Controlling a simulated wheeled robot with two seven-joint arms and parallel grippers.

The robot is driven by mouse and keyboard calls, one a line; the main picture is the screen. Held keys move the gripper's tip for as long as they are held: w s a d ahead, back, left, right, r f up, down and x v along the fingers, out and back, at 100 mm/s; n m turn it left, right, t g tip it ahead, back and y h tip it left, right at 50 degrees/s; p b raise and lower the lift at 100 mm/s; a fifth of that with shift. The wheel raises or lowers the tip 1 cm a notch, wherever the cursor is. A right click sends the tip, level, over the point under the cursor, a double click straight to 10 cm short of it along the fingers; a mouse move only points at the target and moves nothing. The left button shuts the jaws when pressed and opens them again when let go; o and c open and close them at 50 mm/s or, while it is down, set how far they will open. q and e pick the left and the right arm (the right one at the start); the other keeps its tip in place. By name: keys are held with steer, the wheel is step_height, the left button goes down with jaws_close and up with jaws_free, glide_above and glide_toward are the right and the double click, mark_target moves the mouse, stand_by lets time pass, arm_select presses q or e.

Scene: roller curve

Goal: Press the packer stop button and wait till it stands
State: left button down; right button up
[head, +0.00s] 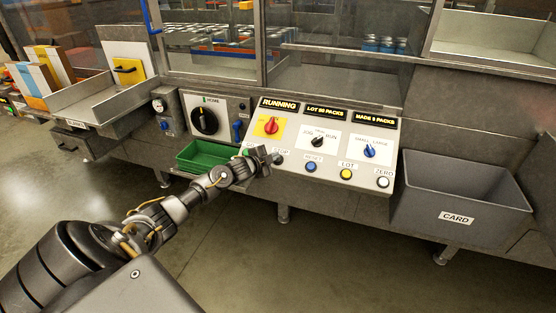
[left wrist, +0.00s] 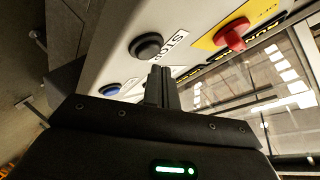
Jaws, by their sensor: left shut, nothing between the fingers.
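The packer's sloped control panel (head: 323,147) carries the stop button (head: 277,159), a dark round button by a STOP label. In the left wrist view the black stop button (left wrist: 147,46) stands out from the panel with its STOP label beside it. My left gripper (head: 266,155) is shut and empty, just left of the button in the head view. In the left wrist view its fingertips (left wrist: 161,72) are close to the button, a little to one side of its centre. They appear apart from it. The status display (head: 279,104) reads RUNNING. My right gripper is out of view.
A red knob on a yellow plate (head: 270,126) sits above the stop button. Blue (head: 311,167), yellow (head: 346,174) and white (head: 383,182) buttons lie to its right. A green tray (head: 203,156) is at the left, a grey CARD bin (head: 457,218) at the right.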

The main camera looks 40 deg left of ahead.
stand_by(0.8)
arm_select(q)
steer(key=shift+w+a+f+b, duration=0.1)
steer(key=shift+w+f+b, duration=0.1)
steer(key=shift+f+b, duration=0.2)
steer(key=shift+w+f+b, duration=0.2)
steer(key=shift+f+b, duration=0.2)
steer(key=shift+b, duration=0.05)
stand_by(0.6)
steer(key=shift+r, duration=0.15)
steer(key=shift+s+r+p, duration=0.45)
steer(key=shift+r+p, duration=0.2)
steer(key=shift+p, duration=0.5)
steer(key=r+p, duration=0.1)
steer(key=p, duration=0.1)
steer(key=s+r+p, duration=0.1)
steer(key=r+p, duration=0.1)
steer(key=s+d+r+p, duration=0.1)
steer(key=p, duration=0.1)
steer(key=shift+s+r, duration=0.15)
